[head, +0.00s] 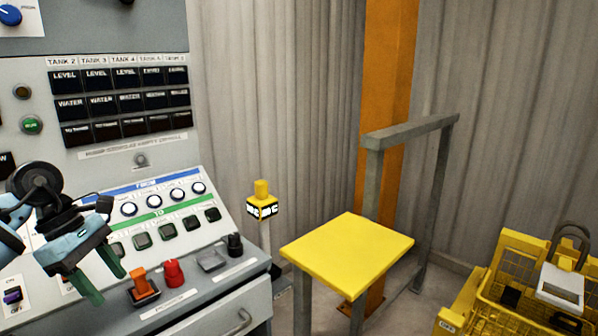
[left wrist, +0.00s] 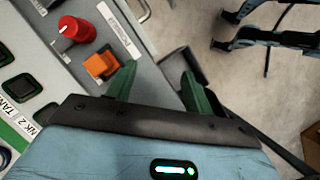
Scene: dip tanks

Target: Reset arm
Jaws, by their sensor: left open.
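My left gripper (head: 103,284) is at the lower left of the head view, in front of the control panel (head: 222,262). Its two green fingers are apart with nothing between them. In the left wrist view the open fingers (left wrist: 159,78) reach over the panel's edge, one of them close to an orange switch (left wrist: 101,65). I cannot tell whether they touch. The orange switch also shows in the head view (head: 142,283), beside a red knob (head: 173,272). My right gripper is not seen.
A yellow-topped stand (head: 347,252) with a grey rail (head: 410,131) is right of the panel. A yellow button post (head: 262,206) stands between them. A yellow basket (head: 520,265) is at the lower right. Grey curtain walls close off the back.

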